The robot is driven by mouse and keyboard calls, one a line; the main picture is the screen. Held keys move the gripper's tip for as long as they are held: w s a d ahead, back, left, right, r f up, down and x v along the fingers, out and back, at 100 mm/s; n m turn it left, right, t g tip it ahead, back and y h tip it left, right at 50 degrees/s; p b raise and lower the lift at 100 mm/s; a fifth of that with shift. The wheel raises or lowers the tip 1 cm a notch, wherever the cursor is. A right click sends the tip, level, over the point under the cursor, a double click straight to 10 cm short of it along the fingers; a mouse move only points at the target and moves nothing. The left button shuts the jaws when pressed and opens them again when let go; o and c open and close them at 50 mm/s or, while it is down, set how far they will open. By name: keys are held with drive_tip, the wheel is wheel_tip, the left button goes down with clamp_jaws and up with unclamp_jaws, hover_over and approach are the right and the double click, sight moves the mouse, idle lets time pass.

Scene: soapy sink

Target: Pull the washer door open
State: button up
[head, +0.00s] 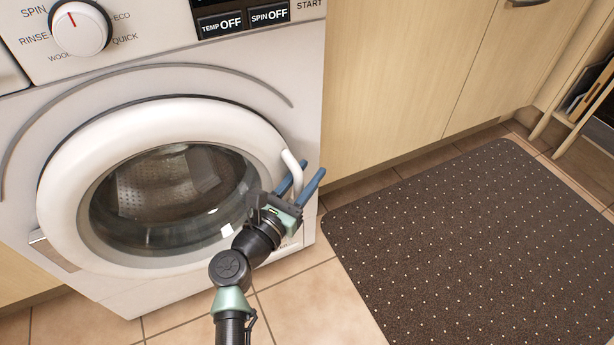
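The washer door (78,160) is a white ring around a dark round glass, on the front of a white washer (305,100). It looks closed against the washer's front. A white bar handle (291,168) stands on the right side of the door. My gripper (304,178) is at this handle, with its two blue fingers apart, pointing up and right. The handle's lower part passes close to or behind the left finger. I cannot tell whether the fingers touch it. Part of the door's lower right is hidden by my arm.
The washer's dial (80,28) and display are above the door. A wooden cabinet (400,75) stands right of the washer. A dark dotted mat (480,250) lies on the tiled floor (310,300) at the right. The floor before the washer is clear.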

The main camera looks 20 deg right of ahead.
drive_tip(key=shift+c, duration=0.3)
clamp_jaws()
idle(1.2)
